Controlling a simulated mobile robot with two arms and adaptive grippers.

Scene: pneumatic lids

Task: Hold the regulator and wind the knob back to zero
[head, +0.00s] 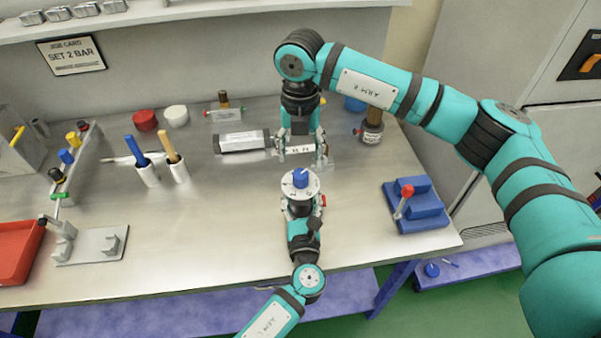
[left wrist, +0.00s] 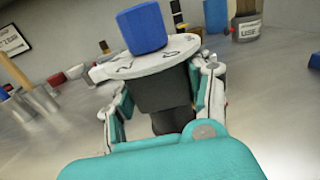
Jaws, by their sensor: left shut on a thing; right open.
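The regulator has a blue knob (head: 300,176) on a white round dial (head: 300,189). In the left wrist view the blue knob (left wrist: 142,28) stands on the marked dial (left wrist: 140,62), above a dark body (left wrist: 163,88). My left gripper (head: 301,208) is shut on this body, with a finger on either side; the fingers also show in the left wrist view (left wrist: 160,105). The dial marks are too small to read. My right gripper (head: 303,150) is open, pointing down behind the regulator and apart from the knob.
A grey and black cylinder (head: 241,142) lies left of my right gripper. A blue block with a red-tipped lever (head: 415,205) stands at the right. Cups with blue and tan handles (head: 148,175) stand at the left. A wall card (head: 71,56) reads "SET 2 BAR". The front-middle bench is mostly clear.

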